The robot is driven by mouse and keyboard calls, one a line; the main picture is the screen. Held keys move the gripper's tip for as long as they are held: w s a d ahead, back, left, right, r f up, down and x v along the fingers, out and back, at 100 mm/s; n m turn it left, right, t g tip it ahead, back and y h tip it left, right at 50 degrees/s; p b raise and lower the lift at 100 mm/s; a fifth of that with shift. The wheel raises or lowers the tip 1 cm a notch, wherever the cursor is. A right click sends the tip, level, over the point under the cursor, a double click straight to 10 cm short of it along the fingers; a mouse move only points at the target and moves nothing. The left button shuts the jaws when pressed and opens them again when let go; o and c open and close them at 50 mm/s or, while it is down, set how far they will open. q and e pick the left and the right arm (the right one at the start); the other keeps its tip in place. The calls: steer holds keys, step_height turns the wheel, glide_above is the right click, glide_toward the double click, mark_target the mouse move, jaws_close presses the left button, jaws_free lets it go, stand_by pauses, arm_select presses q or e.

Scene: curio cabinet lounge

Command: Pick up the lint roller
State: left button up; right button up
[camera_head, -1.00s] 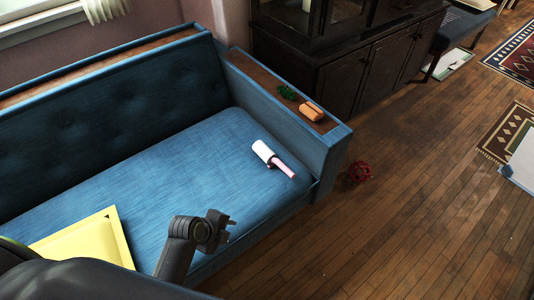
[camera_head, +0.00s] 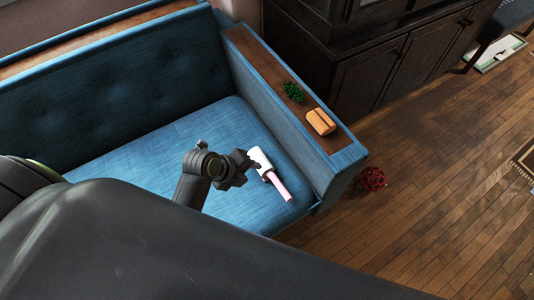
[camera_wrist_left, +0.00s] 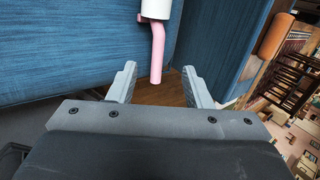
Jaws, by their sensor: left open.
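The lint roller (camera_head: 268,173) lies on the blue sofa seat near the right armrest. It has a white roll and a pink handle that points to the sofa's front edge. In the left wrist view the pink handle (camera_wrist_left: 157,52) hangs into the picture from the top, and part of the white roll is cut off. My left gripper (camera_head: 247,163) is open and empty, just left of the white roll in the head view. In the left wrist view its two fingers (camera_wrist_left: 160,84) are apart, with the handle's end showing between their tips. My right gripper is not in view.
The blue sofa (camera_head: 140,140) has a wood-topped right armrest (camera_head: 262,62) bearing a green item (camera_head: 293,92) and an orange item (camera_head: 320,121). A red wiry ball (camera_head: 372,179) lies on the wood floor. A dark cabinet (camera_head: 350,70) stands behind.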

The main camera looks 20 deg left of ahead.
arm_select(q)
steer(key=b, duration=0.1)
glide_toward(272, 177)
steer(key=b+x, duration=0.1)
steer(key=x, duration=0.3)
steer(key=shift+w+f, duration=0.1)
steer(key=shift+f, duration=0.2)
steer(key=shift+b+x, duration=1.05)
steer(key=shift+x, duration=1.75)
steer(key=shift+w+d+f, duration=0.2)
steer(key=shift+w+f, duration=0.05)
steer(key=shift+f, duration=0.15)
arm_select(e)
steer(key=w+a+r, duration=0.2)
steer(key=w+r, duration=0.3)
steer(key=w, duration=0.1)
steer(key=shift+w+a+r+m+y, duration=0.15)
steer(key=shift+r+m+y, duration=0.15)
arm_select(q)
jaws_close()
